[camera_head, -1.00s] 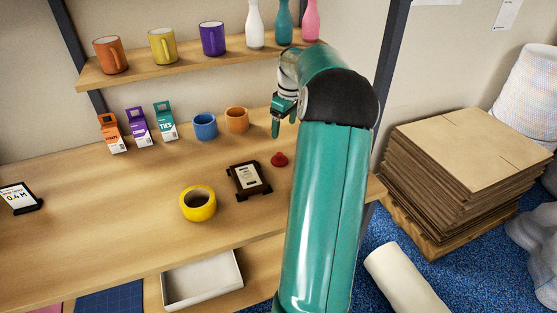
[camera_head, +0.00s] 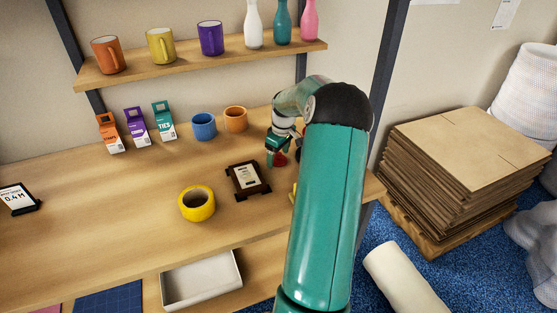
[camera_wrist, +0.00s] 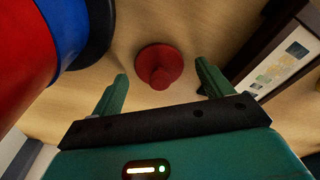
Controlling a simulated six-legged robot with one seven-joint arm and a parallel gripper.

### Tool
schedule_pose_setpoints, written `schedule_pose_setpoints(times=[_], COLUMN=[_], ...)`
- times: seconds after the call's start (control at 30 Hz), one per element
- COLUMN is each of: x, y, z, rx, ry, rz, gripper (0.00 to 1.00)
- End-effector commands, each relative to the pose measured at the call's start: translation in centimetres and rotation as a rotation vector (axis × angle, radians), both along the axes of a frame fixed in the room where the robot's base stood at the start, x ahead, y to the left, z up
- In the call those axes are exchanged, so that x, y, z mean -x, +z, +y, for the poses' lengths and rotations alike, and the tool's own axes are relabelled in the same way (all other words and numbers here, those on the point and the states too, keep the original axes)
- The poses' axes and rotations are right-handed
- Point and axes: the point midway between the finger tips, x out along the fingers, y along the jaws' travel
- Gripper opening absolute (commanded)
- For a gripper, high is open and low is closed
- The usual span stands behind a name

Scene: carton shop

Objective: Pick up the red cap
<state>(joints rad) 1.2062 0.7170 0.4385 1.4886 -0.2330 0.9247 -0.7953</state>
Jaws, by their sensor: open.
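The red cap (camera_wrist: 158,66) lies on the wooden table, a round disc with a knob on it. In the wrist view it sits between and just beyond the two green fingertips of my gripper (camera_wrist: 160,84), which are apart with nothing between them. In the head view my gripper (camera_head: 277,155) is low over the table, right at the cap (camera_head: 282,159), and hides part of it. I cannot tell from the pictures whether a finger touches the cap.
A dark-framed plaque (camera_head: 247,179) stands close to the cap, also in the wrist view (camera_wrist: 285,62). A large red and blue object (camera_wrist: 50,40) is close on the left in the wrist view.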

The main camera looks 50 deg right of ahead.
Motion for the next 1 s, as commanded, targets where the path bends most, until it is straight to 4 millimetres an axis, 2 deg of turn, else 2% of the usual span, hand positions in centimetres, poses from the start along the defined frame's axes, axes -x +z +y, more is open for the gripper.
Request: schedule_pose_setpoints(times=[0.2,0.43,0.83,1.0], x=[0.0,0.0,0.0,0.0], y=[-0.1,0.0,0.1,1.0], z=[0.0,0.0,0.0,-0.1], rx=[0.001,0.001,0.002,0.005], ry=[0.0,0.0,0.0,-0.001], rz=[0.0,0.0,0.0,-0.001], gripper=[0.77,0.32,0.31,0.31])
